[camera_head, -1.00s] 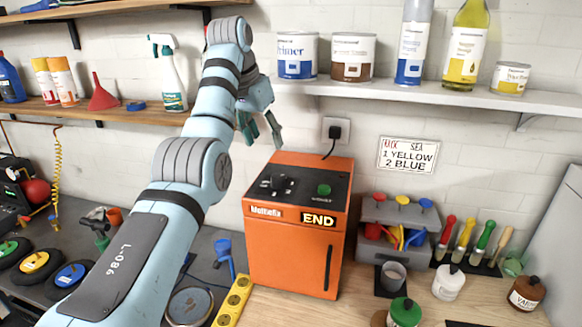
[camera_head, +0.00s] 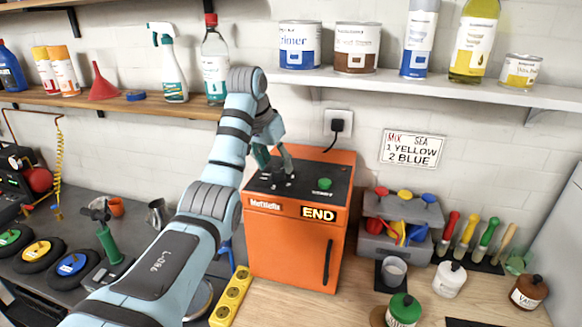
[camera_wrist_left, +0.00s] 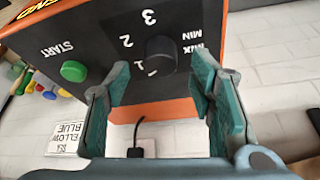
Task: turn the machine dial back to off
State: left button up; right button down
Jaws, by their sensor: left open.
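The orange machine (camera_head: 292,245) stands on the bench, with a black sloped top panel and a lit END sign on its front. Its black dial (camera_wrist_left: 161,51) shows in the left wrist view, with the marks 1, 2, 3 and MIX MIN around it. The dial's exact pointer setting is hard to read. In the head view my gripper mostly covers the dial. My left gripper (camera_head: 274,165) is over the panel's left part. In the left wrist view the gripper (camera_wrist_left: 167,88) is open and empty, its fingers pointing toward the dial. My right gripper is not in view.
A green start button (camera_head: 324,184) sits right of the dial. A black plug (camera_head: 337,126) and cable are behind the machine. A shelf with cans (camera_head: 300,45) hangs above. A grey box with coloured knobs (camera_head: 403,220) stands to the right.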

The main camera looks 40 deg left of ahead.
pick_arm(q)
jog(key=shift+f, duration=0.45)
jog(key=shift+w+x, duration=0.2)
jog(key=shift+x, duration=0.8)
jog(key=shift+s+r, duration=0.15)
jog(key=shift+c, duration=0.8)
jog(key=c, duration=1)
